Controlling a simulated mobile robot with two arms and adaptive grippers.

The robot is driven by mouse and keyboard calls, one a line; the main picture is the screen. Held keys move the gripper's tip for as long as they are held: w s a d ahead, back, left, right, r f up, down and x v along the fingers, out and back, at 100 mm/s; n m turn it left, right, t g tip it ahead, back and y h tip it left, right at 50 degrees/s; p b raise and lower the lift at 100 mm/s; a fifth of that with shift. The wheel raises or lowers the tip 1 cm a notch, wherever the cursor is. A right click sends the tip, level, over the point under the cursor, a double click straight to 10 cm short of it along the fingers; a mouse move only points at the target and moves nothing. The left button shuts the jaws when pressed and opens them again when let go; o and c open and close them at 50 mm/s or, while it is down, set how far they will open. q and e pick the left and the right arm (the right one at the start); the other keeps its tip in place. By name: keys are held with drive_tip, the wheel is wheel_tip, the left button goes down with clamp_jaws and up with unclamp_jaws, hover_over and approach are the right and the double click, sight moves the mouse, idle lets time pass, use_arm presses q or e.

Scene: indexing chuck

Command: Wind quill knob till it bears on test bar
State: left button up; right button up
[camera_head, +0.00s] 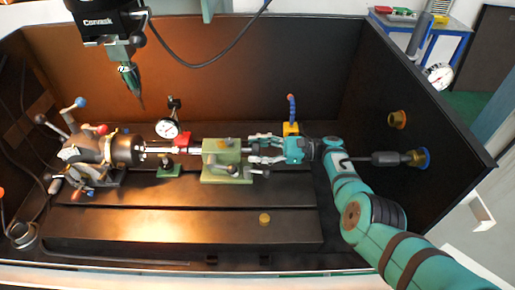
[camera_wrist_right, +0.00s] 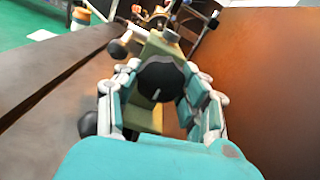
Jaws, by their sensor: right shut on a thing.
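The green tailstock (camera_head: 222,168) stands on the dark bed in the head view. My right gripper (camera_head: 256,150) is at its right end, with its fingers pointing left. In the right wrist view, the black round quill knob (camera_wrist_right: 162,78) with a pale line on its face sits between the fingers, which are shut on it. In the head view the fingers mostly hide the knob. The pale test bar (camera_head: 158,149) runs from the dark chuck (camera_head: 122,150) toward the tailstock. Whether the quill tip touches the bar is too small to tell. My left gripper is not in view.
A tool head (camera_head: 110,30) with a pointed tool hangs above. A yellow-based hose (camera_head: 291,127) stands behind my right gripper. The front bed is mostly clear.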

drive_tip(key=shift+f, duration=0.1)
idle(0.4)
drive_tip(key=o, duration=1.2)
drive_tip(key=shift+d, duration=0.15)
drive_tip(key=d, duration=0.7)
drive_tip(key=shift+d, duration=0.1)
